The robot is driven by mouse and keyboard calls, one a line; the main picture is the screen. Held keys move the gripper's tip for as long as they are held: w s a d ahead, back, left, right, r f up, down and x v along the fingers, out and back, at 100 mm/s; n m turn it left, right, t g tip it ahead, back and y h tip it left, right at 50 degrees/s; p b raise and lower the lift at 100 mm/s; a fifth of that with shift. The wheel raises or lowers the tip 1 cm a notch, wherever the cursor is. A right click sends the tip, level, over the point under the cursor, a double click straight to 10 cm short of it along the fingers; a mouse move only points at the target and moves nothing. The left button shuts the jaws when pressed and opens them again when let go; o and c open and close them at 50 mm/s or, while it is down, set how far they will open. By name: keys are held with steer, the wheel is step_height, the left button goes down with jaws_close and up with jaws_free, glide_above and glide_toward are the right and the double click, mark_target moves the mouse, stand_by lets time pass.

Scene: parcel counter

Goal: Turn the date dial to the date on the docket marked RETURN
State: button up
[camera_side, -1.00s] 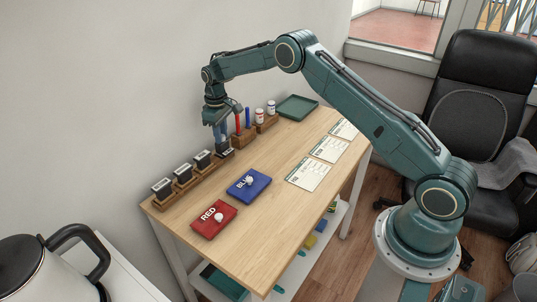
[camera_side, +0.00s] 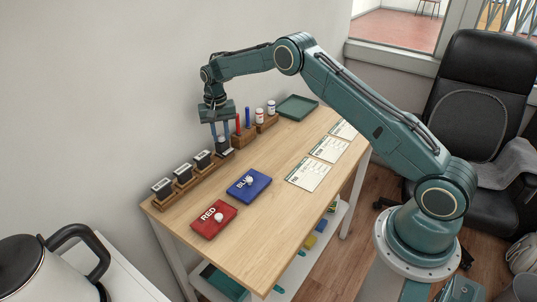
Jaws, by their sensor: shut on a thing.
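My gripper (camera_side: 220,139) points down over the back row of the counter, with its fingers shut on the top of a small dark piece (camera_side: 224,153), which looks like the date dial. The fingers hide most of it, and its setting cannot be read. Three pale dockets lie in a line on the right of the counter: a near one (camera_side: 308,174), a middle one (camera_side: 329,149) and a far one (camera_side: 346,129). Their print is too small to show which is marked RETURN or what dates they bear.
Several dark stamps (camera_side: 183,174) stand in a wooden rack to the left of the gripper. Red and blue pens (camera_side: 238,125) and small white bottles (camera_side: 260,115) stand close on its right. A red pad (camera_side: 213,220), a blue pad (camera_side: 249,186) and a green tray (camera_side: 297,107) are also on the counter.

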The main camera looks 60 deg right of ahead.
mark_target(220, 136)
steer(key=shift+m, duration=1.5)
steer(key=o, duration=1)
steer(key=shift+w+a+r, duration=0.1)
steer(key=shift+w+r, duration=0.05)
steer(key=shift+r, duration=6.75)
